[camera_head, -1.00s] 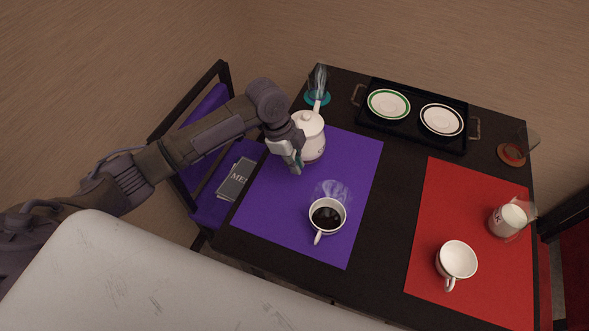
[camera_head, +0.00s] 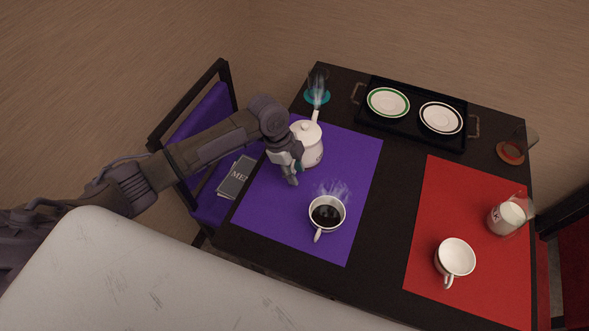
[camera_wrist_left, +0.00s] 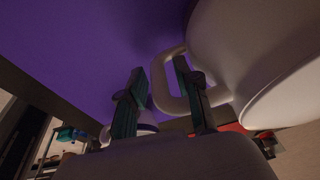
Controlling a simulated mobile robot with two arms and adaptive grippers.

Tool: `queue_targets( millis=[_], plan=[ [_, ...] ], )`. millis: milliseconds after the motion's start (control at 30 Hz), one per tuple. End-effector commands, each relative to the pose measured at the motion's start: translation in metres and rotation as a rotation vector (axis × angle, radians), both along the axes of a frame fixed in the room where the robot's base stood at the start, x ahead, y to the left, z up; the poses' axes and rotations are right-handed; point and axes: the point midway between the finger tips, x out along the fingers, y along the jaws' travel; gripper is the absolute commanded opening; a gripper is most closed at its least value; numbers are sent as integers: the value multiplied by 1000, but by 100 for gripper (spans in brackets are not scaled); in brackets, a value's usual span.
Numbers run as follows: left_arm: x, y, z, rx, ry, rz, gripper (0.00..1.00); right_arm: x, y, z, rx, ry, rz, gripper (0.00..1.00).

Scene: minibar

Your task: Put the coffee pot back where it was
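The white coffee pot (camera_head: 311,148) is at the upper part of the purple mat (camera_head: 350,180), its spout pointing to the back. It appears to stand upright on the mat. My left gripper (camera_head: 289,174) is at its near-left side. In the left wrist view, the fingers (camera_wrist_left: 160,95) are apart, one on each side of the pot's handle (camera_wrist_left: 160,85), one reaching through the loop. Small gaps show between fingers and handle. The pot's body (camera_wrist_left: 260,50) fills the right side there. My right gripper is not in view.
A steaming cup of coffee (camera_head: 327,213) stands on the same mat. A glass on a teal coaster (camera_head: 317,97) is behind the pot. A black tray (camera_head: 395,126) holds two plates. A red mat (camera_head: 440,205) with an empty cup (camera_head: 456,257) and a milk jug (camera_head: 506,217) is at right.

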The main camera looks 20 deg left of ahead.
Motion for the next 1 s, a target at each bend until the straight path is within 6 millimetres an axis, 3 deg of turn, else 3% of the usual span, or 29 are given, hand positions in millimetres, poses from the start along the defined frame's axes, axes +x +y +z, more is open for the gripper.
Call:
queue_targets(
  millis=[367, 800, 1000],
  plan=[
    [0, 2, 9, 0, -2, 1, 34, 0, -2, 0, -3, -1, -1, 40],
    [-4, 25, 93, 1, -3, 0, 34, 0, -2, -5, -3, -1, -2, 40],
    [-5, 31, 114, -1, 0, 0, 34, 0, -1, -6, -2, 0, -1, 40]
  ],
)
